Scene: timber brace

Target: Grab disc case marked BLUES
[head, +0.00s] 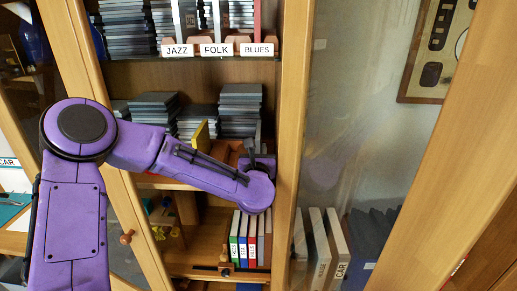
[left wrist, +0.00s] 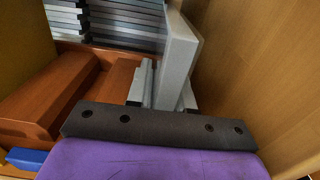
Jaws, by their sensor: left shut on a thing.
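The white BLUES label (head: 257,49) is on the upper shelf edge, with a thin red case (head: 257,18) standing behind it. My left gripper (head: 251,155) is inside the cabinet, in front of the middle shelf and below that label. In the left wrist view my left gripper (left wrist: 165,90) is shut on a light grey upright case (left wrist: 178,58). A sliver of a grey case (head: 258,134) shows above the gripper in the head view. No marking on the held case is readable. My right gripper is not in view.
Stacks of grey cases (head: 240,108) fill the middle shelf's back. A wooden cabinet post (head: 291,110) is close on the right. A brown block (left wrist: 50,95) lies left of the gripper. Coloured books (head: 243,240) stand below.

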